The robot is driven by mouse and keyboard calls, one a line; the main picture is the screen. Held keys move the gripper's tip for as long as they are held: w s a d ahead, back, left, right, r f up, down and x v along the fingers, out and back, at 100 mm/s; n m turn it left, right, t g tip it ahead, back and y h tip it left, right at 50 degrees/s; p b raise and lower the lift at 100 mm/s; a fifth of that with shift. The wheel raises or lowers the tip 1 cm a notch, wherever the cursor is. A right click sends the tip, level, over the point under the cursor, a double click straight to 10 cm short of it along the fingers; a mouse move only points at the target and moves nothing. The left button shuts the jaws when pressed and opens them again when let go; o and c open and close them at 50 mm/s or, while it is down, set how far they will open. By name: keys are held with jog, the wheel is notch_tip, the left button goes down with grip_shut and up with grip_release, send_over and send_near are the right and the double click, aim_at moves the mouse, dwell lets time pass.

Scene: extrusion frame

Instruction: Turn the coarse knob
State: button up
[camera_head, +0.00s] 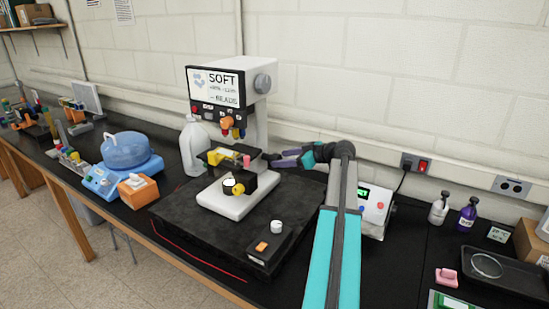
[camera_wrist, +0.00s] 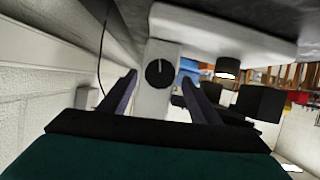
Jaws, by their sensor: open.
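The microscope (camera_head: 235,95) stands on a dark slab, with a screen head, an orange and yellow nosepiece and a white base. In the wrist view a round dark knob (camera_wrist: 159,73) with a white pointer line sits on the pale column (camera_wrist: 158,105). This looks like the coarse knob. My gripper (camera_wrist: 159,78) is open, one finger to each side of the knob in that view; I cannot tell whether they touch it. In the head view my gripper (camera_head: 285,158) is at the microscope's right side, near stage height, and the dark knob is not clearly visible.
A larger grey knob (camera_head: 262,83) is on the screen head's side. A white bottle (camera_head: 194,145) stands left of the microscope. A white box with a green display (camera_head: 374,208) sits behind my arm. A black switch box (camera_head: 269,248) lies in front. The wall runs close behind.

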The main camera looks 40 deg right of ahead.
aim_at(275, 159)
jog(key=shift+p+x, duration=0.6)
jog(key=shift+x, duration=1.6)
jog(key=shift+c, duration=0.3)
jog(key=shift+f, duration=0.1)
jog(key=c, duration=1)
